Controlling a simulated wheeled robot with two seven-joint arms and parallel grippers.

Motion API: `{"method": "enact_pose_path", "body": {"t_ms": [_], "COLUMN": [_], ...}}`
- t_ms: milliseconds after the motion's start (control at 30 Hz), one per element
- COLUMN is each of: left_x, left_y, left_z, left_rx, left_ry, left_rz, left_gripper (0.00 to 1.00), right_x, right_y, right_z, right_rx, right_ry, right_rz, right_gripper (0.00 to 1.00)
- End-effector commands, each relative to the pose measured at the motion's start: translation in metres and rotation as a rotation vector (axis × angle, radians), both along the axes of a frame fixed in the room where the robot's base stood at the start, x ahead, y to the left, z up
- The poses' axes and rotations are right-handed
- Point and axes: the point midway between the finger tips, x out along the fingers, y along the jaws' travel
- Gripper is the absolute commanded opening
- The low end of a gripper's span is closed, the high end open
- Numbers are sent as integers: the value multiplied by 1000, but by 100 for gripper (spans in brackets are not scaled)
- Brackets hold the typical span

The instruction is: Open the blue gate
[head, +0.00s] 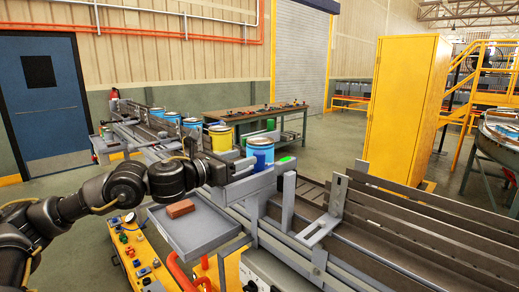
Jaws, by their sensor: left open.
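A blue can (260,153) with a light lid stands on the conveyor line in the middle of the view. My left arm comes in from the left, and my left gripper (222,171) is open just left of and below this can. I cannot tell whether it touches anything. A grey bracket (322,226) stands at the line's side. My right gripper is not in view.
A yellow can (220,138) and several blue cans stand farther up the line. A grey tray (186,232) with a red-brown block (180,208) lies below my left arm. A yellow control panel (140,255) is at the lower left. A blue door (42,100) is in the back wall.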

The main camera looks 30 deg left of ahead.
Motion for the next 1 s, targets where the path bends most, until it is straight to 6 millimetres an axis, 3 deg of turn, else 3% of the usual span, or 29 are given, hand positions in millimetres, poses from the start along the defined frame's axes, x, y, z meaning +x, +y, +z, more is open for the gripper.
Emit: {"method": "enact_pose_path", "body": {"t_ms": [200,400,767,1000], "left_x": [39,61,67,67], "left_y": [-16,-24,-25,-25], "left_z": [4,2,0,0], "left_rx": [-2,-2,0,0], "left_ry": [1,1,-1,-1], "left_rz": [-4,-5,-5,-5], "left_gripper": [53,53,53,25], "right_x": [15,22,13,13], "right_y": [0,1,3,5], "right_z": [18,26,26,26], "right_rx": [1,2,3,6], "right_ry": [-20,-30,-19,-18], "right_rz": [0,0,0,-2], "right_gripper": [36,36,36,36]}}
